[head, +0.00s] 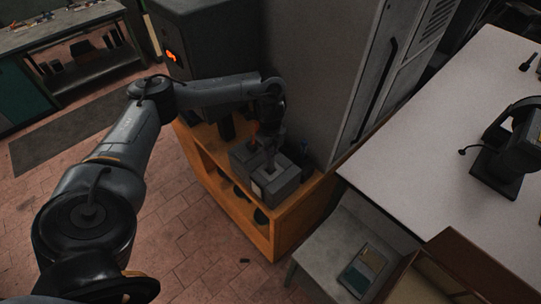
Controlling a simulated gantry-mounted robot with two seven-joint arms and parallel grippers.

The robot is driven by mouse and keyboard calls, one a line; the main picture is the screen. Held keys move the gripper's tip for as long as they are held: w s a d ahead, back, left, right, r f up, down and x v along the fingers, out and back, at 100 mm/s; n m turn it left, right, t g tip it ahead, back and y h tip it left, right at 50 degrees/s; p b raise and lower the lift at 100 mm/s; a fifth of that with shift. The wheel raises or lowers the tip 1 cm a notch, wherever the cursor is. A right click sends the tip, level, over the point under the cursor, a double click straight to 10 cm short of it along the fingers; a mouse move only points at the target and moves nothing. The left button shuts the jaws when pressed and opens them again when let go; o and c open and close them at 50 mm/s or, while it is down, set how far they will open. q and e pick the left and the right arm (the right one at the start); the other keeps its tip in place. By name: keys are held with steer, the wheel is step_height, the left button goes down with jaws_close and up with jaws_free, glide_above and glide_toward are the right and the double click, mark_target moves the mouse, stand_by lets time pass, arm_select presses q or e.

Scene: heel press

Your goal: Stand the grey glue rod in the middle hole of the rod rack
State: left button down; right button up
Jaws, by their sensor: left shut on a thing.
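My left gripper (269,146) reaches in from the left over the orange wooden cabinet and points down. It is shut on what looks like the grey glue rod (270,160), a short light grey piece just below the fingers. Under it is a dark grey block with a pale label on its front, which looks like the rod rack (284,189). The rod's lower end is at or just above the block's top; I cannot tell whether it is inside a hole. The holes are too small and shaded to make out. My right gripper is not in view.
The orange cabinet (262,243) holds dark items on its lower shelf. A tall grey cabinet (300,65) rises close behind the block. A white table (440,130) with a black device (510,150) stands right. A grey stool (335,243) is at front right; the tiled floor is mostly clear.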

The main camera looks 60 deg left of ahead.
arm_select(q)
steer(key=shift+r+p, duration=1.85)
steer(key=shift+r, duration=0.45)
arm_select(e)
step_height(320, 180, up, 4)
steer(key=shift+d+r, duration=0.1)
